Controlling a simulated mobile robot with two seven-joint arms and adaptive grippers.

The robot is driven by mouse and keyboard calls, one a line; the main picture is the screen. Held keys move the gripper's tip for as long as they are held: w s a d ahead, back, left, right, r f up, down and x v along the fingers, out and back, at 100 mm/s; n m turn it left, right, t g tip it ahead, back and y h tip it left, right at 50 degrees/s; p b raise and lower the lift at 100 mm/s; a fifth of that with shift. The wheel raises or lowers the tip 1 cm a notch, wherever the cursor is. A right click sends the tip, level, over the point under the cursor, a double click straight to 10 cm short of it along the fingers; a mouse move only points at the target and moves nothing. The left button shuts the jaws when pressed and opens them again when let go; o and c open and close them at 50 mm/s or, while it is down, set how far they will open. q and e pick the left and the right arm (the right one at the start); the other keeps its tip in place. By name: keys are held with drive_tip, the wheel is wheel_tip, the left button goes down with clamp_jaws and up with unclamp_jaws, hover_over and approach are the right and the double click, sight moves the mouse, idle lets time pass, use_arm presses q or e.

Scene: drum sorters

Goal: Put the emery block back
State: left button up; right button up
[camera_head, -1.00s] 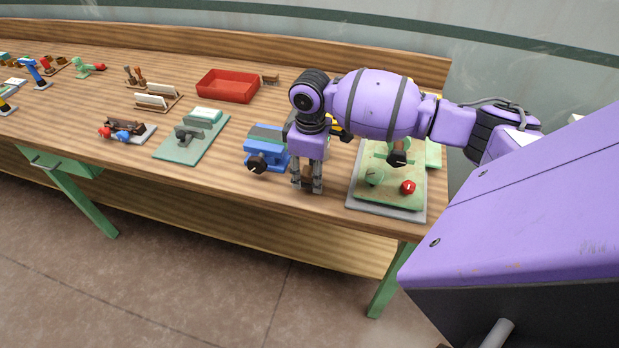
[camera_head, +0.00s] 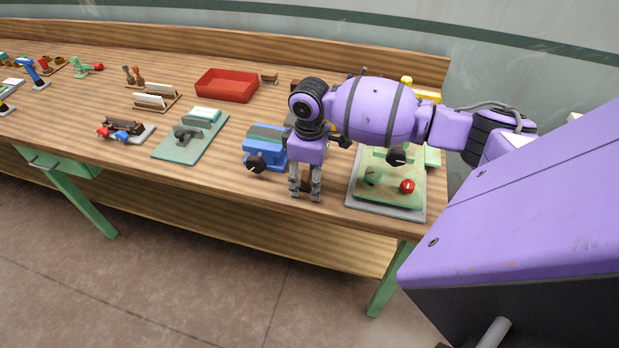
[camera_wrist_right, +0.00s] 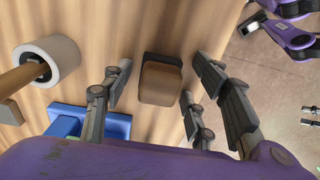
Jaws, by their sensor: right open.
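A small brown block with a dark underside, which looks like the emery block (camera_wrist_right: 161,84), sits on the wooden bench top near the front edge in the right wrist view. In the head view the block (camera_head: 306,186) is a dark patch, mostly hidden by the fingers. My right gripper (camera_head: 305,195) points down over it. Its fingers are open on both sides of the block, and in the right wrist view (camera_wrist_right: 157,91) gaps show between fingers and block.
A blue vise (camera_head: 264,146) stands just left of the gripper. A green machine on a grey plate (camera_head: 386,207) stands to the right. A red tray (camera_head: 227,86) is at the back. A white roller with a wooden handle (camera_wrist_right: 58,60) lies near the block.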

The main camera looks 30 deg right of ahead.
sight(310, 175)
wheel_tip(310, 175, up, 12)
drive_tip(key=shift+r+p, duration=0.15)
drive_tip(key=shift+p, duration=0.15)
idle(0.8)
idle(0.6)
idle(0.4)
